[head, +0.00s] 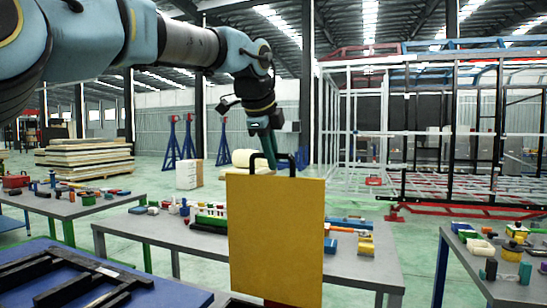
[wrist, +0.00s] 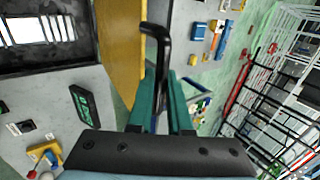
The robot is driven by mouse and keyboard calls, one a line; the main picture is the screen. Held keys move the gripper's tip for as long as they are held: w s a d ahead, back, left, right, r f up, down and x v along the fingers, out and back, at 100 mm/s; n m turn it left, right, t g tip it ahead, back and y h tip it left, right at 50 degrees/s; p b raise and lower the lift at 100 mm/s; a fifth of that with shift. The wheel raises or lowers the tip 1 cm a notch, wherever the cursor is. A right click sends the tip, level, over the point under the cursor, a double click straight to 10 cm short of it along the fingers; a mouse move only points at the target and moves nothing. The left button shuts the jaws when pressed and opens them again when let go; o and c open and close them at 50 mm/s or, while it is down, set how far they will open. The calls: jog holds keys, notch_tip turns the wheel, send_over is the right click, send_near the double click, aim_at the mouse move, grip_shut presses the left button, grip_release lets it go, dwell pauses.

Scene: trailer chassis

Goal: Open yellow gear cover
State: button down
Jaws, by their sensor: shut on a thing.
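The yellow gear cover (head: 277,240) is a flat upright panel in the lower middle of the head view. Black handle parts (head: 292,163) show at its top edge. My gripper (head: 268,150) reaches down to that edge from behind. In the wrist view the yellow cover (wrist: 121,45) is seen nearly edge-on, left of the bent black handle (wrist: 162,50). The teal fingers of my gripper (wrist: 162,100) are on either side of the handle, shut on it. The exact finger contact is partly hidden. What lies behind the cover is hidden in the head view.
A grey table (head: 375,268) with several small parts stands just behind the cover. Other tables stand at left (head: 62,208) and right (head: 515,290). A black frame (head: 70,275) lies on a blue surface at lower left. Green floor is open farther back.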

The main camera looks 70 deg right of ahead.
jog(key=shift+w+d+f, duration=0.1)
jog(key=shift+f, duration=0.1)
jog(key=c, duration=1.2)
grip_release()
jog(key=o, duration=0.4)
jog(key=shift+c, duration=0.2)
jog(key=shift+r, duration=0.1)
jog(key=b+v, duration=0.2)
jog(key=v, duration=0.8)
jog(key=shift+a+r, duration=0.2)
jog(key=shift+r, duration=0.1)
